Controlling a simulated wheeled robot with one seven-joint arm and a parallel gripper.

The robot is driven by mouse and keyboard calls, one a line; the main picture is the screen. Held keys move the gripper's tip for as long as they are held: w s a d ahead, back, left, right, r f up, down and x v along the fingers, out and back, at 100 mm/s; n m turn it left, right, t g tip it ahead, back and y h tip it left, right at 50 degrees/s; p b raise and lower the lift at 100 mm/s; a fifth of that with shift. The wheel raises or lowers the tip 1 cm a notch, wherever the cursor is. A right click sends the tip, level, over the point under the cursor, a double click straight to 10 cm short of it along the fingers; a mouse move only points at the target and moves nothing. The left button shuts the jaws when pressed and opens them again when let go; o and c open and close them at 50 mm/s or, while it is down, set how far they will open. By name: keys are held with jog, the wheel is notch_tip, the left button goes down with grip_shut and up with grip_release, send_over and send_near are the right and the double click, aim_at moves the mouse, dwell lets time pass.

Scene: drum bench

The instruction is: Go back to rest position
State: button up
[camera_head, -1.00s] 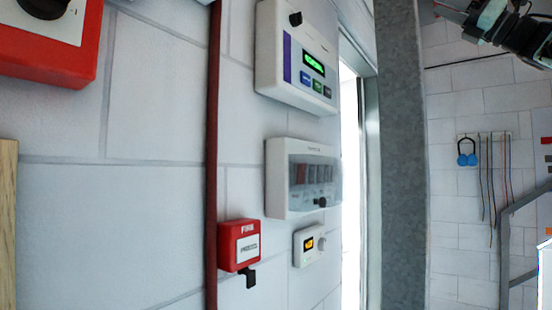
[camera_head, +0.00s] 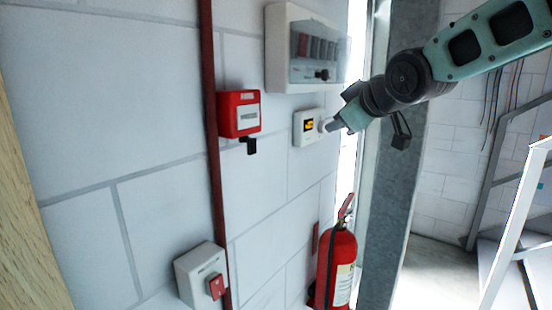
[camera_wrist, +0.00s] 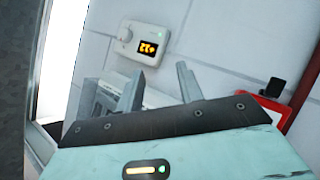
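My gripper (camera_head: 338,122) is at the end of my teal arm, which reaches in from the upper right of the head view. Its tip appears right beside the small white thermostat (camera_head: 306,128) with an orange display and a round knob; contact cannot be told from the head view. In the wrist view the two grey fingers (camera_wrist: 162,88) stand apart with nothing between them. There the thermostat (camera_wrist: 138,42) shows beyond the fingers, on the wall, with a visible gap.
A red fire call point (camera_head: 238,113), a breaker box (camera_head: 303,50), a white box with a red switch (camera_head: 203,274) and a fire extinguisher (camera_head: 338,268) are along the wall. A grey metal post (camera_head: 388,220) stands right of the doorway. Stair rails (camera_head: 512,240) are at the right.

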jog(key=s+a+f+g, duration=0.3)
jog(key=s+f, duration=0.6)
jog(key=f, duration=0.1)
jog(key=s+d+f+m+g+h, duration=0.1)
jog(key=s+f+g, duration=0.2)
jog(key=s, duration=0.6)
jog(key=s+d+f+m+g+h+b, duration=0.1)
jog(key=s+f+g, duration=0.2)
jog(key=s+f, duration=0.5)
jog(key=s+d+f+m+g+h, duration=0.1)
jog(key=s+f+g, duration=0.2)
jog(key=s, duration=0.7)
notch_tip(320, 180, down, 3)
jog(key=shift+s+d+r+h+b, duration=0.2)
jog(key=shift+s+d+h+b, duration=0.05)
jog(key=shift+s+h+b, duration=0.15)
